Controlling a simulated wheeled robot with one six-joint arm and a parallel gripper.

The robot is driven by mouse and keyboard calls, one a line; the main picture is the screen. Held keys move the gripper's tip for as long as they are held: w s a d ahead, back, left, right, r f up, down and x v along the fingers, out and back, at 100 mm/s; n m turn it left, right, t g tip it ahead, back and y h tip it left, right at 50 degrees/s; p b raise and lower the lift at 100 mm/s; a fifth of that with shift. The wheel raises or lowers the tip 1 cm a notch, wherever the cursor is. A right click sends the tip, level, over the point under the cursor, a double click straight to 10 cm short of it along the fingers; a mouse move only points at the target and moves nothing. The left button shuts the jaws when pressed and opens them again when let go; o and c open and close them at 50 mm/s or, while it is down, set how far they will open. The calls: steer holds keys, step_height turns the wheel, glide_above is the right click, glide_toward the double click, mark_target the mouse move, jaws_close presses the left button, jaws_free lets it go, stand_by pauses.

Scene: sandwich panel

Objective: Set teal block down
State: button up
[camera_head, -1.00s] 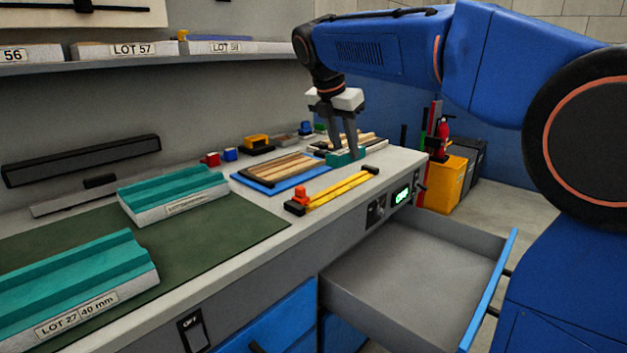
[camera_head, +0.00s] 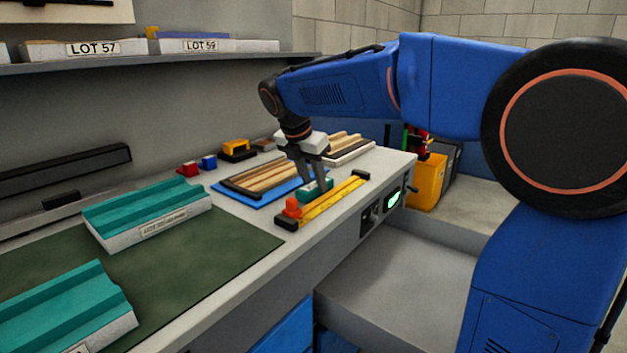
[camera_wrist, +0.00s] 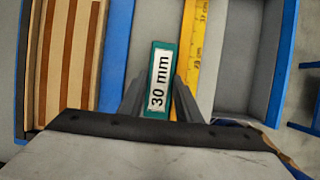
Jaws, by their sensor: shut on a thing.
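The teal block (camera_head: 316,190) is between the fingers of my gripper (camera_head: 314,183), beside the yellow ruler on the worktop. In the wrist view the teal block (camera_wrist: 160,76) carries a white label reading "30 mm", and my gripper (camera_wrist: 161,98) is shut on its sides. The block lies between the blue tray edge and the yellow ruler (camera_wrist: 197,45). I cannot tell whether it touches the worktop.
The yellow ruler (camera_head: 330,203) has an orange slider at its near end. A blue tray (camera_head: 238,196) with wooden strips lies left of the block. Teal ribbed panels (camera_head: 147,212) lie on a green mat (camera_head: 225,245). An open drawer (camera_head: 390,285) juts out below the worktop.

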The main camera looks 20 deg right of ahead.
steer(key=shift+f, duration=0.1)
steer(key=o, duration=1.1)
steer(key=v, duration=1.2)
steer(key=s+d+f+m+y, duration=0.1)
steer(key=s+d+f+m, duration=0.2)
steer(key=s+f+m, duration=0.5)
steer(key=s+d+f+m+t+y, duration=0.1)
steer(key=s+d+f+m, duration=0.3)
steer(key=s+f+m, duration=0.4)
steer(key=s+d+f+m+t+y, duration=0.1)
steer(key=s+d+f+m, duration=0.3)
steer(key=s+f+m, duration=0.5)
steer(key=shift+s+f+y, duration=0.1)
steer(key=shift+s+y, duration=0.1)
steer(key=shift+s, duration=1.2)
steer(key=shift+s+f+y, duration=0.15)
steer(key=shift+s+y, duration=0.05)
steer(key=shift+s, duration=1.25)
